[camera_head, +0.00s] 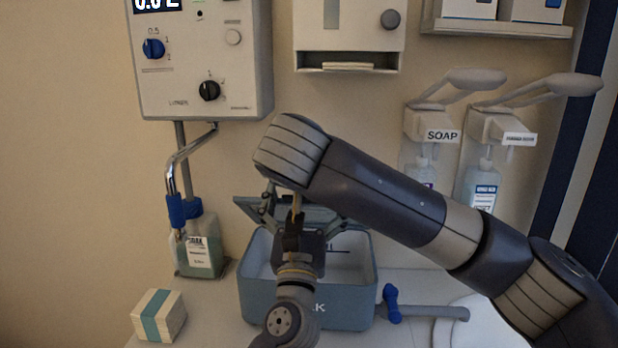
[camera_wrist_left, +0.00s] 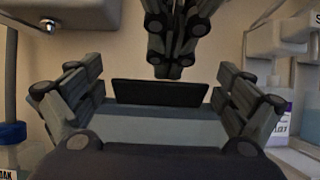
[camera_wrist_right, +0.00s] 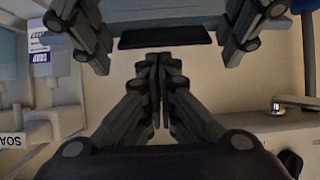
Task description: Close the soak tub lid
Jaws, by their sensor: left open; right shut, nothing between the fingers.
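The soak tub (camera_head: 353,296) is a blue-grey open box on the counter, with a pale inside. Its blue-grey lid (camera_head: 346,216) stands raised at the back, partly hidden by my arms. In the left wrist view the lid (camera_wrist_left: 160,128) has a dark strip along its edge and lies between the spread fingers of my open left gripper (camera_head: 284,212). I cannot tell whether they touch it. My right gripper (camera_wrist_right: 158,62) is shut and empty, pointing down from above, close to the left gripper. It also shows at the top of the left wrist view (camera_wrist_left: 172,65).
A small white box with a teal band (camera_head: 159,315) stands left of the tub. A jug (camera_head: 201,250) stands behind it under the wall unit (camera_head: 200,60). A blue-handled tap (camera_head: 392,303) is at the right. Soap dispensers (camera_head: 428,140) hang on the wall.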

